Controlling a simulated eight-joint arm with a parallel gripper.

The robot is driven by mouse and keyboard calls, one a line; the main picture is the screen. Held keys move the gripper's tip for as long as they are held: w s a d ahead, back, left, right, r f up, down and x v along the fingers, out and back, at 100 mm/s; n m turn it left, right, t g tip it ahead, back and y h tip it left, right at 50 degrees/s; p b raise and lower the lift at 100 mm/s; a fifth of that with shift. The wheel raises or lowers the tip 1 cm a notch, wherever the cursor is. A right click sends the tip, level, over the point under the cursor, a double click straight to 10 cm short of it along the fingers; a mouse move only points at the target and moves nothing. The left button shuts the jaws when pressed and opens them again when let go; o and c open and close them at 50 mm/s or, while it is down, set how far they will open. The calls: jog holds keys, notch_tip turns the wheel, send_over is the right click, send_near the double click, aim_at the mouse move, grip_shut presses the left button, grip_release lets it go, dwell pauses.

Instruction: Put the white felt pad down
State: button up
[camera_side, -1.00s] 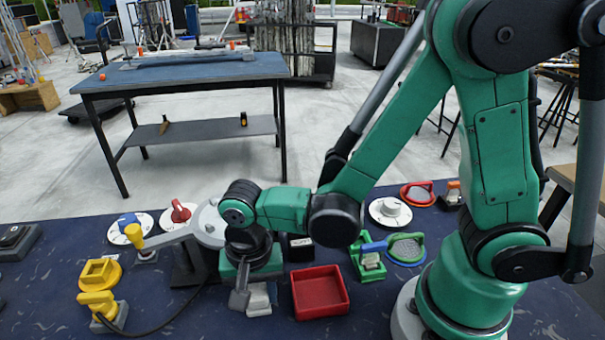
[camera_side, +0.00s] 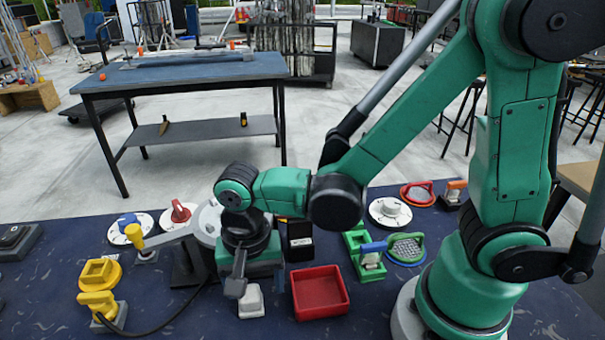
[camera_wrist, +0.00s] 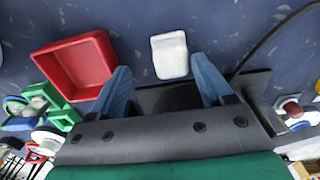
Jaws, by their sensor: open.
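The white felt pad (camera_side: 251,301) lies on the dark blue table top, left of the red tray. In the wrist view the pad (camera_wrist: 170,54) shows just beyond the fingertips, between their lines and apart from them. My gripper (camera_side: 237,287) is above and beside the pad in the side view, pointing down. In the wrist view my gripper (camera_wrist: 160,76) has its two blue fingers spread wide with nothing between them.
Green fixtures (camera_side: 366,258) are farther right. Yellow blocks (camera_side: 99,287) and a cable lie left. The table in front of the pad is clear.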

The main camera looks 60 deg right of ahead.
aim_at(256, 292)
notch_tip(256, 292, up, 9)
jog(key=d+n+t, duration=0.2)
jog(key=d+n, duration=0.1)
jog(key=w+d+n+t, duration=0.1)
jog(key=d+n+t, duration=0.1)
jog(key=d+n, duration=0.1)
jog(key=d+r+n+t, duration=0.1)
jog(key=d+n+t, duration=0.2)
jog(key=d, duration=0.2)
jog(key=shift+w+d, duration=0.25)
jog(key=shift+w, duration=0.1)
dwell(0.3)
jog(key=shift+o, duration=0.5)
jog(key=shift+a, duration=0.1)
